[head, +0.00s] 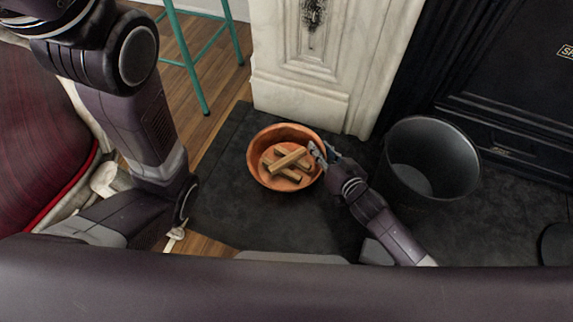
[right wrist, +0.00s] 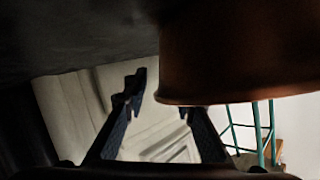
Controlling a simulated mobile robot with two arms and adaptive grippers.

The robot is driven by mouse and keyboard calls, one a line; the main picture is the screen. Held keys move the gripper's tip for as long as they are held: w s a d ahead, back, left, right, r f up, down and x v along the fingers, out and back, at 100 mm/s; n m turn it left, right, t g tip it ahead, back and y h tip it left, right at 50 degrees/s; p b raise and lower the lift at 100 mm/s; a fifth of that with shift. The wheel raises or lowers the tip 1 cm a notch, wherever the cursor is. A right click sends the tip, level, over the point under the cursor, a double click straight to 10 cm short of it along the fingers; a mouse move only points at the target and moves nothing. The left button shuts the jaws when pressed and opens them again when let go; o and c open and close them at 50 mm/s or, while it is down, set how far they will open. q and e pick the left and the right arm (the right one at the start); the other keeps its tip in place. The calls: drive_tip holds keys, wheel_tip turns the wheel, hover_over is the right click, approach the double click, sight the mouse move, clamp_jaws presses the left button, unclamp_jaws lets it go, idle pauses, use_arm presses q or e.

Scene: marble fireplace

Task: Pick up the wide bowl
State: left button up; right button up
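The wide bowl (head: 257,172) is terracotta orange and stands upright on the dark hearth slab, with several wooden sticks (head: 290,160) lying in it. My right gripper (head: 324,153) is at the bowl's right rim, with its fingers spread. In the right wrist view the bowl's outer wall (right wrist: 240,50) fills the upper right. One finger stands outside the wall, with a gap beside it. The other finger's tip is hidden behind the rim. My left arm is at the left of the head view, but its gripper does not show.
A black bucket (head: 430,160) stands close to the right of my right gripper. The white marble fireplace pillar (head: 300,85) rises behind the bowl. A teal stool (head: 190,60) is at the back left. The hearth slab (head: 222,200) is clear left of and in front of the bowl.

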drive_tip(key=shift+w+a+f, duration=0.1)
drive_tip(key=shift+w, duration=0.15)
drive_tip(key=shift+c, duration=0.4)
clamp_jaws()
drive_tip(key=shift+r, duration=0.25)
